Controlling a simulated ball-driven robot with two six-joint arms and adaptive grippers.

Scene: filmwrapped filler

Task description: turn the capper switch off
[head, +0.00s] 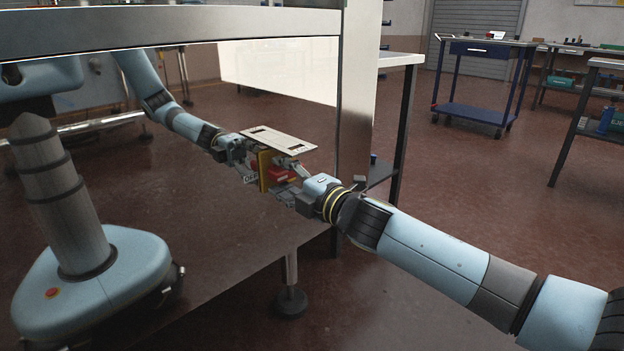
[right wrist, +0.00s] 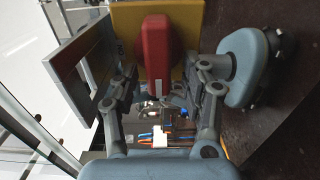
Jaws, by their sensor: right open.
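The capper switch is a red handle (head: 282,176) on a yellow plate (head: 263,170), on the machine's side in the middle of the head view. In the right wrist view the red handle (right wrist: 160,55) stands out from the yellow plate (right wrist: 195,40), its long side upright in the picture. My right gripper (head: 288,191) is open right at the switch. Its two fingers (right wrist: 160,85) lie on either side of the handle's near end; I cannot tell whether they touch it. My left gripper is not in view.
A pale slotted plate (head: 280,143) juts out just above the switch. A metal post (head: 357,90) and crossbar (head: 180,24) frame a glossy pane, which appears to mirror my base and arm. A blue cart (head: 475,114) stands far back right; open floor lies between.

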